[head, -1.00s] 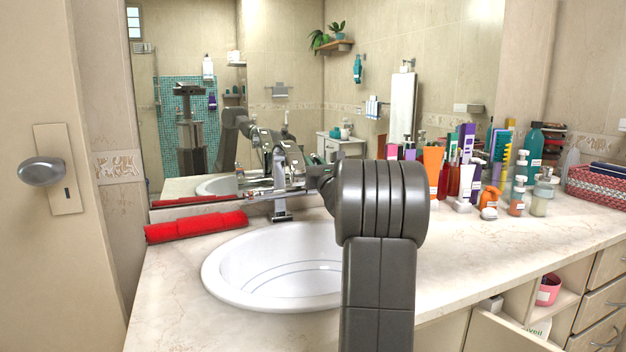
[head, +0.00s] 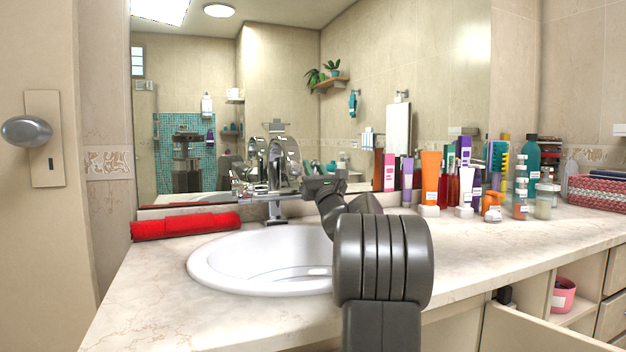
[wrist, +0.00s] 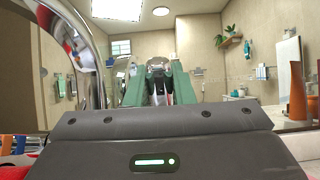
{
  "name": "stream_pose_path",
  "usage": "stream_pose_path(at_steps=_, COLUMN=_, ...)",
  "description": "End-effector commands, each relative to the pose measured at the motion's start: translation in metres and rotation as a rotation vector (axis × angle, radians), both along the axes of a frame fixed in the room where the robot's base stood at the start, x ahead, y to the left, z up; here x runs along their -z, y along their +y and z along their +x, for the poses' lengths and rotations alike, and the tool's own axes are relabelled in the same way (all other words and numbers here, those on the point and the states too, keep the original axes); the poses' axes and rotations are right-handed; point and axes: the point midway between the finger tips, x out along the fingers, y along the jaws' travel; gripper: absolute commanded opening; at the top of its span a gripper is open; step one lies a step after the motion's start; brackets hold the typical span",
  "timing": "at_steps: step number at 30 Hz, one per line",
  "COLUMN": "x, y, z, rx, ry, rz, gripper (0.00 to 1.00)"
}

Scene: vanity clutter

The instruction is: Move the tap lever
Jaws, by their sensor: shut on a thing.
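The chrome tap (head: 275,211) stands at the back rim of the white basin (head: 215,265) in the head view. Its arched spout also shows large at the left of the wrist view (wrist: 96,50).
A rolled red towel (head: 186,226) lies left of the basin. An orange tube (head: 431,176), several bottles and a woven basket (head: 598,191) crowd the counter's right side. The mirror (head: 350,100) is close behind the tap. An open cabinet door (head: 535,330) juts out below.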

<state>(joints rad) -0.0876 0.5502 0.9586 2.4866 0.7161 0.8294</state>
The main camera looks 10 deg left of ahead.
Motion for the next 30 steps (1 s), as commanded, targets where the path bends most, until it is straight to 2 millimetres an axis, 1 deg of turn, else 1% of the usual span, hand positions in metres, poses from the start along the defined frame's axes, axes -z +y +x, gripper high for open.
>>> stream_pose_path(at_steps=1, x=0.0051, y=-0.0006, z=0.0, rx=0.001, ry=-0.003, rz=0.003, gripper=0.0)
stream_pose_path(at_steps=20, x=0.0031, y=-0.0013, z=-0.0011, rx=0.001, ry=-0.02, rz=0.014, gripper=0.0)
stream_pose_path(at_steps=21, x=0.0031, y=-0.0013, z=-0.0011, rx=0.001, ry=-0.02, rz=0.014, gripper=0.26)
stream_pose_path(at_steps=24, x=0.0029, y=-0.0013, z=-0.0012, rx=0.001, ry=-0.02, rz=0.014, gripper=0.44)
stream_pose_path(at_steps=30, x=0.0023, y=-0.0011, z=-0.0013, rx=0.0, ry=-0.022, rz=0.015, gripper=0.44)
